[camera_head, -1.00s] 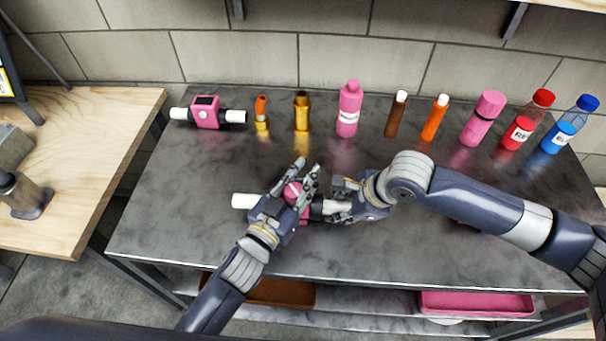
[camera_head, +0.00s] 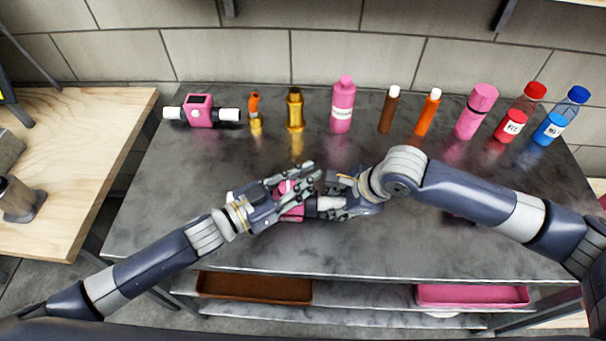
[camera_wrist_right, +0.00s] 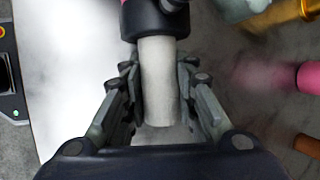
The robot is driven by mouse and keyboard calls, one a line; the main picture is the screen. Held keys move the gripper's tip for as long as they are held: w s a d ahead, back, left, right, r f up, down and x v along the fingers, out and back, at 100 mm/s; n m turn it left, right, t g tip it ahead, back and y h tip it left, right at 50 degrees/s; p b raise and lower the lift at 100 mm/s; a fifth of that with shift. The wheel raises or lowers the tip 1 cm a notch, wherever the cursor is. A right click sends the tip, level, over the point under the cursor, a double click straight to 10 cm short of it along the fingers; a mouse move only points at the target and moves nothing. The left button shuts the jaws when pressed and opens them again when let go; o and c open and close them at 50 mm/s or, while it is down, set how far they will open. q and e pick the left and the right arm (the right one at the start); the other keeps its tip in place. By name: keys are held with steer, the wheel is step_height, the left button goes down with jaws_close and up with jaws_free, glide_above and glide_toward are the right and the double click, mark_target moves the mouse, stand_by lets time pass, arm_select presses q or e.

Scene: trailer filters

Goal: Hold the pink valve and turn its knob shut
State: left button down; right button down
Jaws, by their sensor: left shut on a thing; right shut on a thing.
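The pink valve (camera_head: 293,212) lies near the middle of the dark table, with white pipe ends left and right. My right gripper (camera_head: 326,198) is shut on its right white pipe end. The right wrist view shows this white pipe (camera_wrist_right: 158,85) between the two fingers, below a dark collar (camera_wrist_right: 155,20). My left gripper (camera_head: 311,177) is over the valve, its fingers around the pink knob (camera_head: 286,187) on top. The left hand and fingers hide much of the knob and body, so the knob's angle cannot be told.
Along the back stand a pink meter with white pipe ends (camera_head: 198,112), orange and gold fittings (camera_head: 295,112), a pink bottle (camera_head: 342,108), and several tubes and bottles up to a blue one (camera_head: 560,120). Trays (camera_head: 255,287) sit on the shelf below.

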arm_select(q)
steer(key=shift+s+a+m+g+h, duration=0.1)
steer(key=shift+m+g+h, duration=0.4)
steer(key=shift+g, duration=0.3)
steer(key=c, duration=1.7)
jaws_free()
steer(key=shift+o, duration=1.4)
steer(key=shift+s, duration=0.1)
steer(key=v, duration=1.1)
steer(key=shift+s+a, duration=0.25)
steer(key=shift+a, duration=0.1)
